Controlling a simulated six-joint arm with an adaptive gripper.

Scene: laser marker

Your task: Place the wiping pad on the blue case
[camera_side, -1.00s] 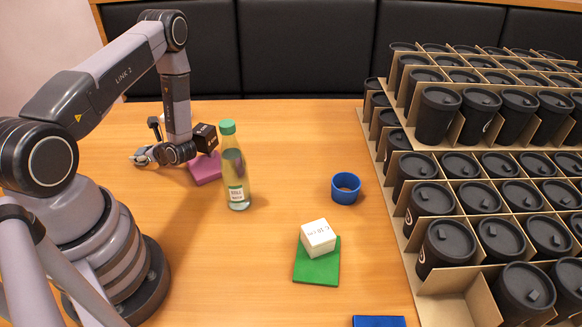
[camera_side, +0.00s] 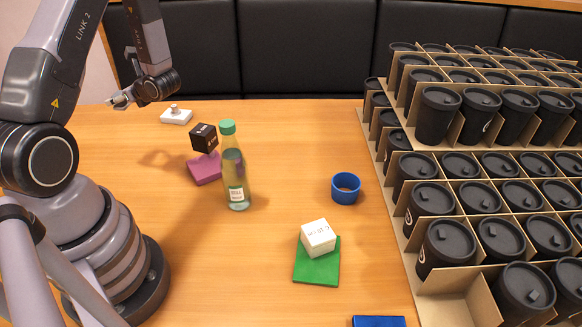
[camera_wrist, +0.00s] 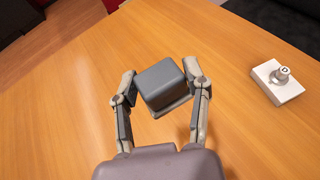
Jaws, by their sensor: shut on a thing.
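My gripper (camera_side: 120,101) is raised above the far left of the table in the side view. In the wrist view its two fingers (camera_wrist: 160,98) are shut on a dark grey block with a paler base, which looks like the wiping pad (camera_wrist: 160,83). The pad is hard to make out in the side view. A flat blue piece that looks like the blue case (camera_side: 379,321) lies at the bottom edge of the side view, partly cut off, far from my gripper. Its visible top is bare.
A white plate with a knob (camera_side: 176,116) lies near my gripper. A black cube (camera_side: 204,138) sits on a pink block (camera_side: 205,169) beside a bottle (camera_side: 234,170). A blue ring (camera_side: 345,189) and a white cube (camera_side: 318,238) on green (camera_side: 317,268) stand mid-table. Stacked cups fill the right.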

